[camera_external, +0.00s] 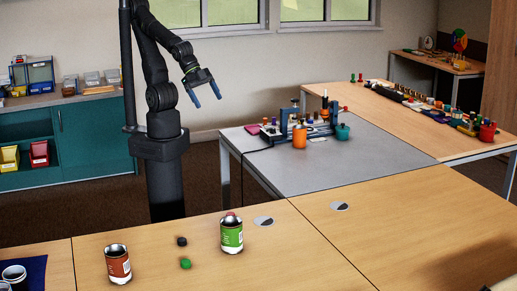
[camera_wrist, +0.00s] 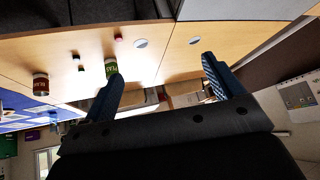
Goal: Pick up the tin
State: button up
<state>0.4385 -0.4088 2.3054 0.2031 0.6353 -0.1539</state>
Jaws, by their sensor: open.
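Two open tins stand upright on the wooden table. One tin with a green label (camera_external: 231,238) is at the middle of the front table; the other, with a red-brown label (camera_external: 118,267), is to its left. In the wrist view the green tin (camera_wrist: 110,67) shows just beyond the left finger, and the red-brown tin (camera_wrist: 41,85) is at far left. My gripper (camera_external: 207,102) is open and empty, high above and well apart from both tins; its two blue fingers (camera_wrist: 162,69) show in the wrist view.
A small black piece (camera_external: 181,241) and a green piece (camera_external: 186,263) lie between the tins. A red piece (camera_external: 230,214) is partly hidden behind the green tin. A blue mat (camera_external: 36,263) with metal cups is at lower left. The right of the front table (camera_external: 420,220) is clear.

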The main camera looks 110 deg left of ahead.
aim_at(229, 220)
jog(key=w+d+f+m+t+h, duration=0.1)
jog(key=w+d+f+m+h, duration=0.1)
jog(key=w+d, duration=0.65)
jog(key=w+d+f+m+t+h, duration=0.1)
jog(key=w+d+f+m+h, duration=0.15)
jog(key=w+d, duration=0.6)
jog(key=w+d+f+m+g+h, duration=0.1)
jog(key=w+d+f+h, duration=0.1)
jog(key=d+f, duration=0.4)
jog(key=w+d+f+m+g+h, duration=0.1)
jog(key=w+d+f+h, duration=0.1)
jog(key=w+d+f, duration=0.2)
jog(key=w+d+f+m+g+h, duration=0.1)
jog(key=w+d+f, duration=0.3)
jog(key=d+f, duration=0.6)
jog(key=shift+d+f+m+h, duration=0.1)
jog(key=shift+d+m+h, duration=0.1)
jog(key=shift+m+h, duration=0.25)
jog(key=shift+w+x, duration=0.2)
jog(key=shift+x, duration=2.7)
jog(key=c, duration=1.1)
jog(key=shift+o, duration=0.2)
jog(key=shift+r, duration=0.3)
